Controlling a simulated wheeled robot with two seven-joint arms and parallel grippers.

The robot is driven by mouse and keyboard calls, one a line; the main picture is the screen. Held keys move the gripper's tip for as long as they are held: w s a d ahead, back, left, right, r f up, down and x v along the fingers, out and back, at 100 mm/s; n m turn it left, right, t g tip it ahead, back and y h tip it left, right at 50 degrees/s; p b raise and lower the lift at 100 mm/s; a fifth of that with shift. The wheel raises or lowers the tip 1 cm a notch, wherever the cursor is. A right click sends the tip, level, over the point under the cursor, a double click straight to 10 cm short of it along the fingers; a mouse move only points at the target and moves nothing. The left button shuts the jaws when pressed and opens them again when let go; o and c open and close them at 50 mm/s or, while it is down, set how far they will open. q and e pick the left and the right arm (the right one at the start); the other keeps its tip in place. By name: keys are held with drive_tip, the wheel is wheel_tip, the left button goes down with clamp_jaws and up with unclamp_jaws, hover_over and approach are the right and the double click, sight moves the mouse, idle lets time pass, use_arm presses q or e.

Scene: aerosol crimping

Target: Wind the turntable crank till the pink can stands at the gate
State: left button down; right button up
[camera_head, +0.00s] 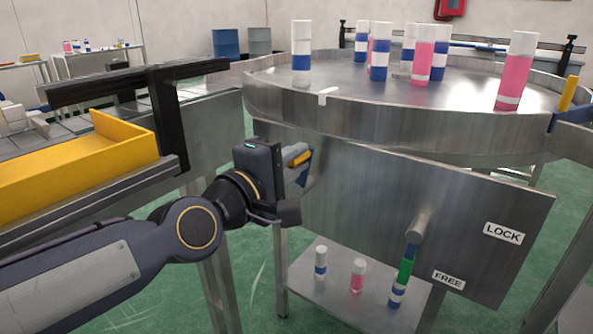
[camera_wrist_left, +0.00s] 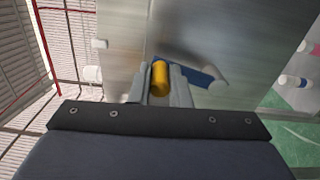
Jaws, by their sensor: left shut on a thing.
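The round steel turntable (camera_head: 400,100) carries several cans. A pink can with a white cap (camera_head: 516,70) stands upright near its right front rim; another pink can (camera_head: 423,50) stands further back. My left gripper (camera_head: 302,160) is below the rim, at the front panel. It is shut on the yellow crank handle (camera_wrist_left: 160,78). The crank's blue arm (camera_wrist_left: 199,75) runs to the right in the left wrist view. A black frame (camera_head: 160,95) stands left of the turntable; I cannot tell whether it is the gate. My right gripper is not in view.
Small cans stand on the lower shelf (camera_head: 325,302). A yellow tray (camera_head: 85,165) lies left, above my left arm.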

use_arm(q)
drive_tip(key=shift+a+r, duration=0.1)
drive_tip(key=shift+r, duration=0.05)
idle(0.3)
drive_tip(key=c, duration=1.3)
unclamp_jaws()
drive_tip(key=shift+c, duration=0.2)
drive_tip(key=v, duration=0.7)
drive_tip(key=shift+s+a, duration=0.2)
drive_tip(key=shift+s, duration=0.1)
